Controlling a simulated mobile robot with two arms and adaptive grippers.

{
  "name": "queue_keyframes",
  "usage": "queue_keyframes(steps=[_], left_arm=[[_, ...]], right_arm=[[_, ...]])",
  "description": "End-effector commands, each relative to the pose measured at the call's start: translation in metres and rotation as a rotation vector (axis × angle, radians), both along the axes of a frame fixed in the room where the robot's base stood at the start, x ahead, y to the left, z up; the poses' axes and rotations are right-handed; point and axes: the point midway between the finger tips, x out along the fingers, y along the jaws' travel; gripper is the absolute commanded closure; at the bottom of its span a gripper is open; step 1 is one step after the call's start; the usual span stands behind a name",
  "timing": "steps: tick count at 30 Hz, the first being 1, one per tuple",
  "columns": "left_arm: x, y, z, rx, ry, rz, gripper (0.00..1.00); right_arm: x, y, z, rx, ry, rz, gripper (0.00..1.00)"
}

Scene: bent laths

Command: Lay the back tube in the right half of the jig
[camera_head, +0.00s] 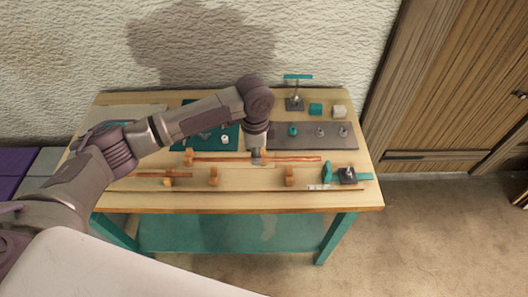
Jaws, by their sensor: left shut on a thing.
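The back tube (295,159) is a thin copper-coloured rod lying left to right across the middle of the table. My left gripper (257,161) comes down on it from above and is shut on it near its middle; the fingertips are small and partly hidden by the wrist. Whether the tube touches the tabletop I cannot tell. An orange block (188,157) is at its left end. In front of it, the jig's orange blocks stand in a row: a left one (168,178), a middle one (213,177) and a right one (289,177). My right gripper is out of view.
A second copper tube (145,174) lies at the left block. A long thin rod (240,191) lies along the front edge. A teal clamp (347,175) stands front right. A grey plate with fittings (345,143) and a teal board (190,128) lie behind.

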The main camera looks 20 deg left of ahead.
Motion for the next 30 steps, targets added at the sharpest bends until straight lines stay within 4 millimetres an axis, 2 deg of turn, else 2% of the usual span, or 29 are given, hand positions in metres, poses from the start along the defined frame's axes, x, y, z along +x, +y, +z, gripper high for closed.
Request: queue_keyframes(steps=[6,14,21,30], left_arm=[[0.0,0.0,-0.017,-0.001,-0.001,0.0,1.0],[0.0,0.0,-0.04,0.0,-0.002,0.0,1.0],[0.0,-0.001,-0.058,-0.001,-0.001,0.001,1.0],[0.0,-0.001,-0.061,-0.001,0.0,0.001,1.0]], right_arm=[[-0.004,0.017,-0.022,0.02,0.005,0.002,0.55],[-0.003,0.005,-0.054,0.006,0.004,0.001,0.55],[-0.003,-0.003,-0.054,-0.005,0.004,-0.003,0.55],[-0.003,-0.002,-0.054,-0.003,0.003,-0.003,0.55]])
